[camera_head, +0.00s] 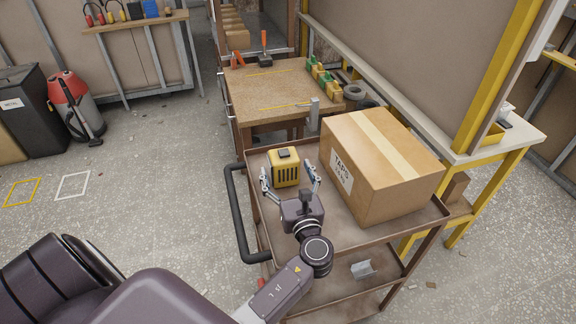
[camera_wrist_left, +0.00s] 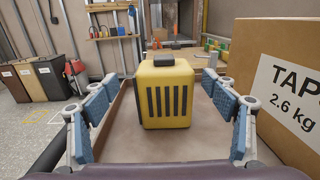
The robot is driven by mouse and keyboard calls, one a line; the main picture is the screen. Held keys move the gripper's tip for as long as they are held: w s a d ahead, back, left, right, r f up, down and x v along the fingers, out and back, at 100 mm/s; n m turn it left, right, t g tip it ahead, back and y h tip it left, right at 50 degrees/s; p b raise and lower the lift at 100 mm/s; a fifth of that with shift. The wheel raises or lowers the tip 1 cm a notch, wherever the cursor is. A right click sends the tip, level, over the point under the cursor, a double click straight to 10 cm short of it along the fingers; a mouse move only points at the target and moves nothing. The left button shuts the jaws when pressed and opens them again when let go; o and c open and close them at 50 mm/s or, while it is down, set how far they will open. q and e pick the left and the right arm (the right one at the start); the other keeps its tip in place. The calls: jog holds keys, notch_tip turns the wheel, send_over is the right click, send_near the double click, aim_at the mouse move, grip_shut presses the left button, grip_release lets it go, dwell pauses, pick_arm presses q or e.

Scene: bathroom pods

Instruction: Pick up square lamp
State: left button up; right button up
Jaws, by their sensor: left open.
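The square lamp (camera_head: 285,168) is a small yellow box with dark vertical slots and a black piece on top. It stands upright on the brown cart's top tray (camera_head: 345,236). In the left wrist view the lamp (camera_wrist_left: 165,93) is centred between my fingers. My left gripper (camera_head: 291,178) is open, with one finger on either side of the lamp. In the wrist view its blue-padded fingers (camera_wrist_left: 165,110) show gaps to both sides of the lamp, so it is not gripped. My right gripper is not in view.
A large cardboard box (camera_head: 380,165) stands on the tray close to the right of my left gripper; it also fills the right of the wrist view (camera_wrist_left: 285,75). A black cart handle (camera_head: 236,215) is at left. A wooden workbench (camera_head: 270,95) with tools stands behind.

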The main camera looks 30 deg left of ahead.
aim_at(284, 158)
pick_arm(q)
jog(key=shift+p+x, duration=0.3)
jog(key=shift+x, duration=0.75)
jog(key=shift+w+a+f, duration=0.1)
jog(key=shift+w+a, duration=0.2)
jog(key=shift+w, duration=0.2)
jog(key=shift+w+a+f, duration=0.1)
jog(key=shift+w+a, duration=0.2)
jog(key=shift+w, duration=0.25)
jog(key=shift+w+a+p, duration=0.25)
jog(key=shift+p, duration=0.05)
jog(key=shift+a+f, duration=0.1)
jog(key=shift+a, duration=0.05)
jog(key=c, duration=1.5)
jog(key=shift+c, duration=0.4)
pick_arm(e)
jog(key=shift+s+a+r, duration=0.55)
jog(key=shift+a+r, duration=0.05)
pick_arm(q)
jog(key=shift+r, duration=0.2)
